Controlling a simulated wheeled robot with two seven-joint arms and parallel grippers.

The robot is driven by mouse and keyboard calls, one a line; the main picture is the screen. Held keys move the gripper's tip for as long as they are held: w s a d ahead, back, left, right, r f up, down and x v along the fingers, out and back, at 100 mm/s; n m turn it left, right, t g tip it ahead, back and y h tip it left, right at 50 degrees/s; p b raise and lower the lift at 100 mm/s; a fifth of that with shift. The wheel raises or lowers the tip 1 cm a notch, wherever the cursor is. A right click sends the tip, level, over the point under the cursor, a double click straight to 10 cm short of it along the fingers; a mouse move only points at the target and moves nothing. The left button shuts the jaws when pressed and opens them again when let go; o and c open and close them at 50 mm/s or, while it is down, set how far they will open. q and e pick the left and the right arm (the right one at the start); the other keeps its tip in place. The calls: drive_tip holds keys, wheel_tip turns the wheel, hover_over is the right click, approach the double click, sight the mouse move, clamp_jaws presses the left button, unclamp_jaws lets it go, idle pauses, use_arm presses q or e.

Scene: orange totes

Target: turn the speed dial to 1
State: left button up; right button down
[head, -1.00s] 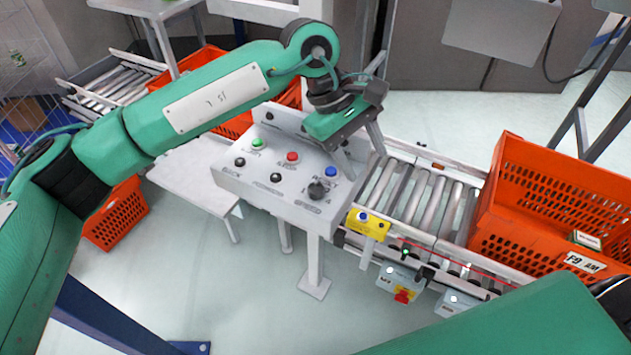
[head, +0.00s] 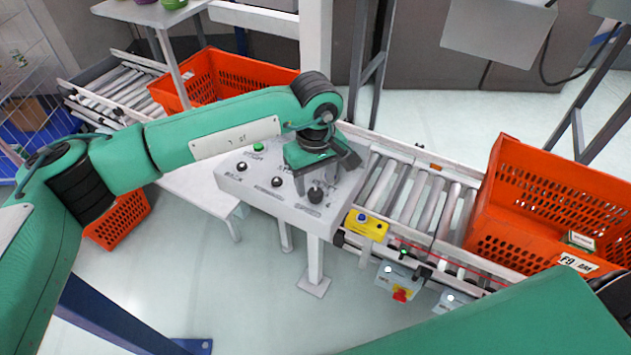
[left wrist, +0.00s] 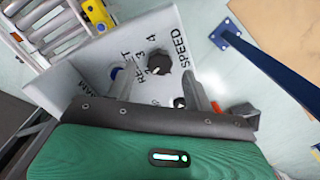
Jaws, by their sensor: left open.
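The speed dial (head: 316,195) is a black knob at the near right corner of the grey control panel (head: 285,210). In the left wrist view the dial (left wrist: 160,63) stands by the SPEED label and printed numbers. My left gripper (head: 320,180) is open, just above the dial. In the left wrist view its fingers (left wrist: 162,76) are on either side of the near part of the dial. I cannot tell whether they touch it, or which number the dial points to. My right gripper is out of view.
A green button (head: 258,147) and black buttons show on the panel; a blue button (left wrist: 115,73) shows in the left wrist view. A yellow box (head: 367,225) with a blue button is beside the roller conveyor (head: 405,200). An orange tote (head: 550,200) stands at right.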

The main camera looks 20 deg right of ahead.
sight(316, 196)
use_arm(q)
drive_tip(key=shift+f, duration=1.45)
drive_tip(key=shift+c, duration=0.4)
